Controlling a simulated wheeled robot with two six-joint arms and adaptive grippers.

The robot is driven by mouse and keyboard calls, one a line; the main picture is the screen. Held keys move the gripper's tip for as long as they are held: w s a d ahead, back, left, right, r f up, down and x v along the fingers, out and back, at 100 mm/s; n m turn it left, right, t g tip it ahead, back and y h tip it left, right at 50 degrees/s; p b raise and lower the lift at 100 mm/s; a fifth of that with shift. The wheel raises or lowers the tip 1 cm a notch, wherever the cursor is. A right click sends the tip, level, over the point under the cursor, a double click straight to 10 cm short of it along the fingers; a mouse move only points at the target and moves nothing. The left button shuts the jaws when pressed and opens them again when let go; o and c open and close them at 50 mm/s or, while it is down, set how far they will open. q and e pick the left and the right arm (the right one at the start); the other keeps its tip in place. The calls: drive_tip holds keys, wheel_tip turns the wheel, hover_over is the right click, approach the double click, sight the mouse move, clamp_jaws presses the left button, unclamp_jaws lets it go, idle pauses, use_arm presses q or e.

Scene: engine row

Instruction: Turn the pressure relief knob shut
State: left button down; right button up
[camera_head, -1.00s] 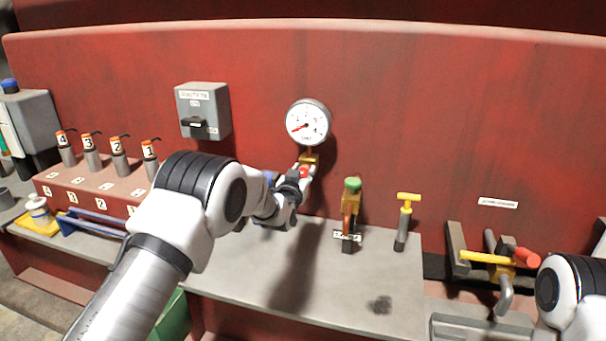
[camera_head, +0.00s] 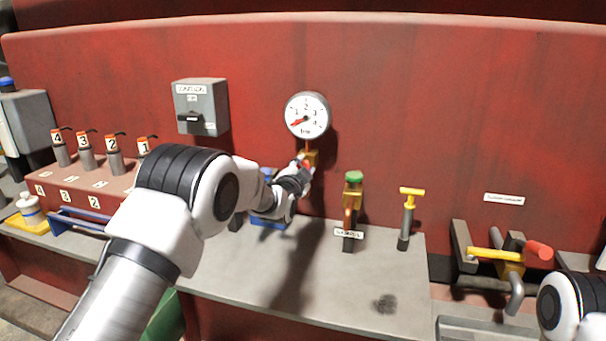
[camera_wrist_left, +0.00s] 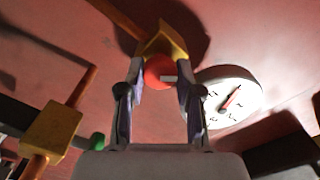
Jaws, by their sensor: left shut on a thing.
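The pressure relief knob is a small red round knob (camera_wrist_left: 158,71) with a white mark, on a brass block (camera_wrist_left: 164,42) in the left wrist view. In the head view the brass block (camera_head: 312,158) sits just under the round white pressure gauge (camera_head: 307,115). My left gripper (camera_head: 304,166) is at the knob there and mostly covers it. In the left wrist view my left gripper's two fingers (camera_wrist_left: 160,80) close on the knob from both sides. The gauge (camera_wrist_left: 228,97) shows beside the right finger. My right gripper is out of view.
A green-topped brass valve (camera_head: 353,190) and a yellow T-handle (camera_head: 411,203) stand to the right on the grey shelf (camera_head: 250,275). A grey switch box (camera_head: 201,106) is on the red wall. Numbered levers (camera_head: 100,150) stand at left. A yellow-and-red handled valve (camera_head: 510,258) is at right.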

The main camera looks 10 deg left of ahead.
use_arm(q)
drive_tip(key=shift+f+m+b, duration=0.1)
drive_tip(key=shift+m+b, duration=1)
drive_tip(key=shift+m, duration=1.9)
drive_tip(key=c, duration=0.8)
unclamp_jaws()
drive_tip(key=s, duration=1.2)
drive_tip(key=shift+a, duration=0.15)
drive_tip(key=shift+o, duration=0.2)
